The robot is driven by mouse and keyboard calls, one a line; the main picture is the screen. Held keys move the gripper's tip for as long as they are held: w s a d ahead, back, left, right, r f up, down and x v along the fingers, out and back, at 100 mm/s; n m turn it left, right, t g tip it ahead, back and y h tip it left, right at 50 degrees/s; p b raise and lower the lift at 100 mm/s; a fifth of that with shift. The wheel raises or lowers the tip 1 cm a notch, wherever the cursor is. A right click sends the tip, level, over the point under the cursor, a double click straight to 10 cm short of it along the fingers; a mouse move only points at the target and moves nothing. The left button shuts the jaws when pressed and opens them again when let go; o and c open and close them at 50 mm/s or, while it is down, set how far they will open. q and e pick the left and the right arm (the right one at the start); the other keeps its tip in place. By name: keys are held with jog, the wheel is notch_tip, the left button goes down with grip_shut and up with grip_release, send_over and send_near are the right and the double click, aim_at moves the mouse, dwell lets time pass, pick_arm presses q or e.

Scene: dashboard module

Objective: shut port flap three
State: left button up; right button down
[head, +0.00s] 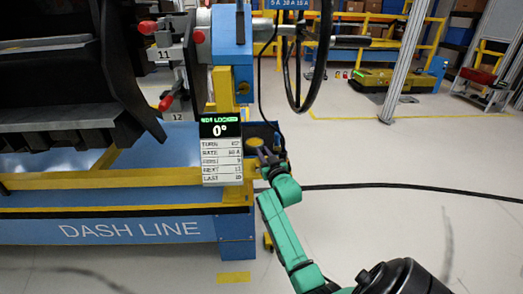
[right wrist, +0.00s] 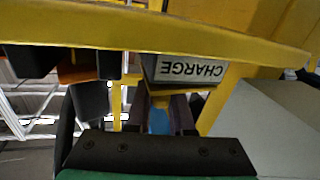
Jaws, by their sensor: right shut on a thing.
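My right gripper (head: 268,155) is at the dark charge port box at the right end of the dash line frame, close to a round yellow part (head: 255,142). In the right wrist view the gripper's dark fingers (right wrist: 170,115) reach under a grey block with a CHARGE label (right wrist: 188,69), which reads upside down. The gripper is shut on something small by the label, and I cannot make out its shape. No number three is readable on any flap, and I cannot tell how far any flap stands open. My left gripper is not in view.
A yellow bar (right wrist: 150,30) crosses above the fingers in the right wrist view. The status screen (head: 220,150) reads NOT LOCKED and 0°. A black cable (head: 400,187) runs over the floor. The floor to the right is mostly clear.

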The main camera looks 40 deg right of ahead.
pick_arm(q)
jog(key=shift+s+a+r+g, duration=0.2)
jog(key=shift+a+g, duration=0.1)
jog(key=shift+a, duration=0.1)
pick_arm(e)
jog(key=shift+s+f+m, duration=0.1)
jog(key=shift+f+m, duration=0.1)
jog(key=shift+m, duration=0.4)
jog(key=c, duration=0.8)
grip_release()
jog(key=shift+d, duration=0.1)
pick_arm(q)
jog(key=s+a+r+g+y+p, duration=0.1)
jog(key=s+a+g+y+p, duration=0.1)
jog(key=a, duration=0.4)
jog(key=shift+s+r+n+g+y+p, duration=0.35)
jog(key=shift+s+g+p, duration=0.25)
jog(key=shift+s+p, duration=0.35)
pick_arm(e)
jog(key=v, duration=1.4)
jog(key=shift+s+f, duration=0.2)
jog(key=shift+s, duration=0.05)
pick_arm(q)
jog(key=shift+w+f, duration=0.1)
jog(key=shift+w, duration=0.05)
pick_arm(e)
jog(key=shift+f, duration=0.1)
